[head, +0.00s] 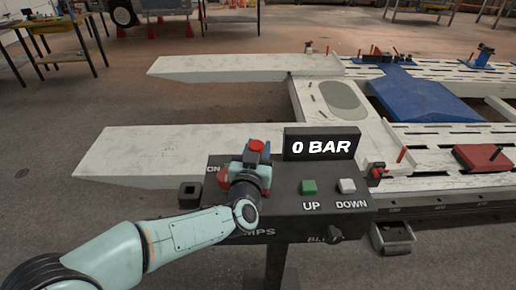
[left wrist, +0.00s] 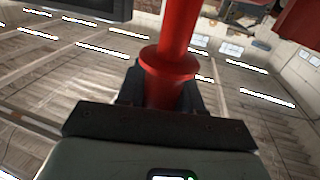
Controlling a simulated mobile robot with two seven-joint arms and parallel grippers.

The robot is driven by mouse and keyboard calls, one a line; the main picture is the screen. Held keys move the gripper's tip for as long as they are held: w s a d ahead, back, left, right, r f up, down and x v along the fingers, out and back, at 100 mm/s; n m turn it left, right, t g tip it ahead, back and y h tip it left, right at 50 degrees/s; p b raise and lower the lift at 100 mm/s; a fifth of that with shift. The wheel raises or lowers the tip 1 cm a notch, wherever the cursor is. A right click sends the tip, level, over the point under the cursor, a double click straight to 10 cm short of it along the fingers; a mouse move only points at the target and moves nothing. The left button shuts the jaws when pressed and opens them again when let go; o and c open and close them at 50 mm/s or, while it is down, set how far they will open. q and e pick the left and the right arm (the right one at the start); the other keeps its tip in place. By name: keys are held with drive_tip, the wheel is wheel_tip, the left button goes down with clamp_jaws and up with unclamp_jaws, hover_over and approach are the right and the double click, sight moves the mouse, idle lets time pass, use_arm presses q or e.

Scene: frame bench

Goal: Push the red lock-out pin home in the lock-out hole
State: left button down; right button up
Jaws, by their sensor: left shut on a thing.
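My left gripper (head: 254,160) is above the top of the black control box (head: 285,222), beside its upper left part. It is shut on the red lock-out pin (head: 257,146), whose red head shows above the jaws. In the left wrist view the red pin (left wrist: 172,68) with its round collar stands between the dark jaws (left wrist: 160,92). The pin's far end is not visible. A black block with a square opening (head: 190,191) is at the box's left edge; I cannot tell whether it is the lock-out hole. My right gripper is not in view.
The box carries a "0 BAR" display (head: 321,144), a green UP button (head: 309,187), a white DOWN button (head: 347,186) and a black knob (head: 335,234). A red part (head: 223,177) shows by "ON". The white bench frame (head: 130,150) lies behind.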

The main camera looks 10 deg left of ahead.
use_arm(q)
drive_tip(key=shift+f+b, duration=1.2)
drive_tip(key=shift+f, duration=0.3)
drive_tip(key=c, duration=0.7)
unclamp_jaws()
drive_tip(key=shift+o, duration=0.2)
drive_tip(key=shift+s, duration=0.7)
drive_tip(key=s, duration=1.2)
drive_tip(key=shift+d, duration=0.4)
